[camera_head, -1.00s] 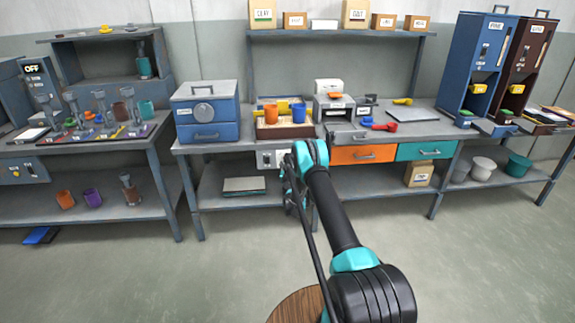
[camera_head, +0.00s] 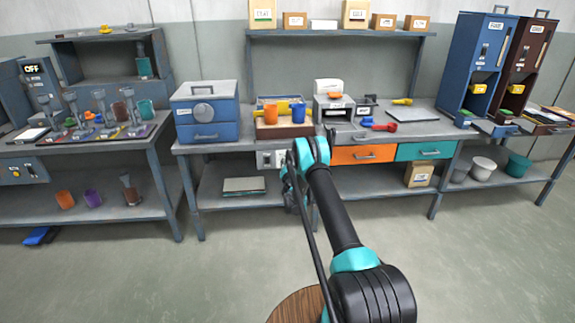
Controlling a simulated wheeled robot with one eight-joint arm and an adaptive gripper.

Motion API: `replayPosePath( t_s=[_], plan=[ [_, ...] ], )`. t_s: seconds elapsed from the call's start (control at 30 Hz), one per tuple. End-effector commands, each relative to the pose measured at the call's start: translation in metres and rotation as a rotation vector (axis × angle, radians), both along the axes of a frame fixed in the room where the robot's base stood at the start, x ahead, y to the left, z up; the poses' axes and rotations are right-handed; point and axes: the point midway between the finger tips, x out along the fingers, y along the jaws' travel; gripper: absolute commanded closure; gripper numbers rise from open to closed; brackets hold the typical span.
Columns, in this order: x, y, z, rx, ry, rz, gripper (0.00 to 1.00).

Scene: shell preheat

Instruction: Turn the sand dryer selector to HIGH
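A small pale panel (camera_head: 270,158) is fixed to the front edge of the middle bench, below the sand tray (camera_head: 268,132). It has small dark marks on its face, too small to read. I cannot tell for sure that it is the sand dryer selector, or where any knob points. My gripper (camera_head: 291,190) is at the panel's right side, pointing toward the bench front. It is mostly hidden behind my own arm, so its fingers and any contact with the panel cannot be made out.
Orange and blue cups stand in the sand tray. An orange drawer (camera_head: 363,154) and a teal drawer (camera_head: 426,150) are to the right. A grey slab (camera_head: 244,185) lies on the lower shelf.

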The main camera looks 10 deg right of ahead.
Motion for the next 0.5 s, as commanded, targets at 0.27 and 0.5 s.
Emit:
replayPosePath(
  t_s=[0.27,0.5],
  plan=[
    [-0.0007,-0.0007,-0.0001,0.264,-0.001,0.0,0.96],
    [-0.0009,-0.0018,-0.0002,0.488,0.0,-0.001,0.96]
  ],
)
